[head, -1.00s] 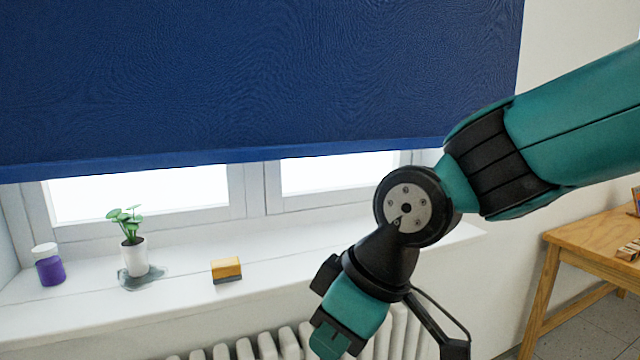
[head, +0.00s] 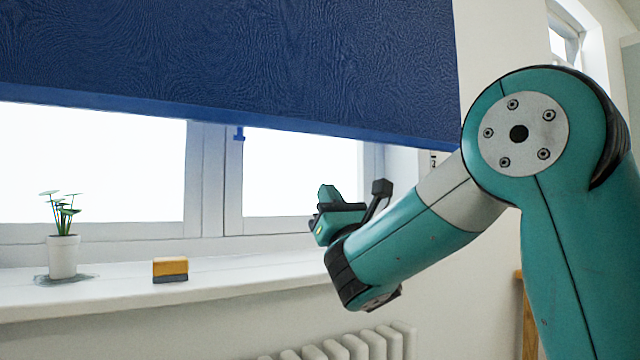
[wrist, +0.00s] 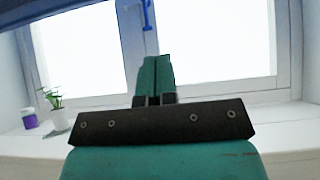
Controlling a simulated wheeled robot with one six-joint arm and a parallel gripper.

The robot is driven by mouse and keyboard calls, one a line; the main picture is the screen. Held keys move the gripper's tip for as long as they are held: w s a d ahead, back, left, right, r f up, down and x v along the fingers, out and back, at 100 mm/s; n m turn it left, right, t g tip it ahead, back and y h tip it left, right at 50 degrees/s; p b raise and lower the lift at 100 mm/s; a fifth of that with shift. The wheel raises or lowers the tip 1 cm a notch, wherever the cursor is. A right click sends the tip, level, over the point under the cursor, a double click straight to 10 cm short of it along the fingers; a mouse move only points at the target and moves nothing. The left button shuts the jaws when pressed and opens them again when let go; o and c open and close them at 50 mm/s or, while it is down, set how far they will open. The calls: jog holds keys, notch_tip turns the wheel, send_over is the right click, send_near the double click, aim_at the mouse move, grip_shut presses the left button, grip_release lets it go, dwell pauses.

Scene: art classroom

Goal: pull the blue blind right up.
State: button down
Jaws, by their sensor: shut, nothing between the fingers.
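The blue blind (head: 230,60) hangs over the upper part of the window in the head view, and its straight lower edge crosses above the panes. A small blue pull tab (head: 239,133) hangs below that edge near the middle window post. In the wrist view the pull tab (wrist: 146,15) shows at the top, above my fingertips and slightly left. My gripper (head: 326,192) is in front of the right pane, below the blind and to the right of the tab in the head view. Its teal fingers (wrist: 156,60) are together and empty, apart from the tab.
A white windowsill (head: 220,280) holds a potted plant (head: 63,255) and a yellow-orange block (head: 170,268). A purple jar (wrist: 29,118) stands near the plant in the wrist view. A radiator (head: 350,345) is below the sill.

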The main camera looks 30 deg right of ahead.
aim_at(306, 134)
jog(key=shift+w+d+r+p, duration=0.1)
jog(key=shift+w+r+p, duration=0.95)
jog(key=shift+r+p, duration=0.9)
jog(key=shift+w+r+p, duration=1.1)
jog(key=shift+r+p, duration=0.55)
jog(key=shift+p, duration=0.65)
jog(key=shift+w+d+r+p, duration=0.1)
jog(key=shift+w+r+p, duration=0.95)
jog(key=shift+r+p, duration=0.9)
jog(key=shift+a+f, duration=0.1)
jog(key=shift+f, duration=0.05)
